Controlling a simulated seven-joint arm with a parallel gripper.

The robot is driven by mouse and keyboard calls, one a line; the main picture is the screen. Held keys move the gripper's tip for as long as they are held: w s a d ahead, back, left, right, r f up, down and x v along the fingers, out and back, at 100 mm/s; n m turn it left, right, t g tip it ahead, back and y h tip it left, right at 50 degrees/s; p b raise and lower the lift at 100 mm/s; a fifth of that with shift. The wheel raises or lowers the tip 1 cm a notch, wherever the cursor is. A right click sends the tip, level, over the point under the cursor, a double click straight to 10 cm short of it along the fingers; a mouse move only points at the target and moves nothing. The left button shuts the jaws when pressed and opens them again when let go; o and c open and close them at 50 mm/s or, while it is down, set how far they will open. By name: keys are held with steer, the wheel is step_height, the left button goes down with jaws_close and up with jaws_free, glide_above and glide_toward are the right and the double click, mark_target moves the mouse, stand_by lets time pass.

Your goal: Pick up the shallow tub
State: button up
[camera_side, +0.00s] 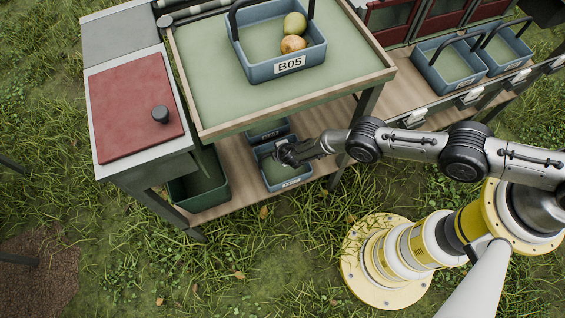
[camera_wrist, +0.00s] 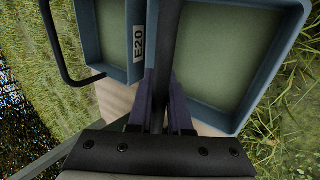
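A shallow blue tub (camera_side: 287,180) with a pale green floor sits on the wooden lower shelf, under the front edge of the green-topped table. My gripper (camera_side: 285,153) is down at this tub, over its upper side. In the wrist view the tub (camera_wrist: 262,62) looks empty and fills the right. My gripper's two dark fingers (camera_wrist: 162,100) point along a dark bar, likely the tub's handle, with one finger on each side. I cannot tell whether they touch it. A second blue tub (camera_wrist: 112,30), labelled E20, lies close to its left.
The second tub (camera_side: 268,131) stands farther back on the shelf. A dark green bin (camera_side: 203,192) is to the left. Tub B05 (camera_side: 290,66) with two fruits stands on the table (camera_side: 205,75) above. Two more blue tubs (camera_side: 447,66) (camera_side: 505,50) are at the right. Grass lies in front.

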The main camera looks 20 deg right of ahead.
jaws_close()
steer(key=shift+a+r, duration=0.1)
stand_by(0.9)
steer(key=shift+r, duration=0.1)
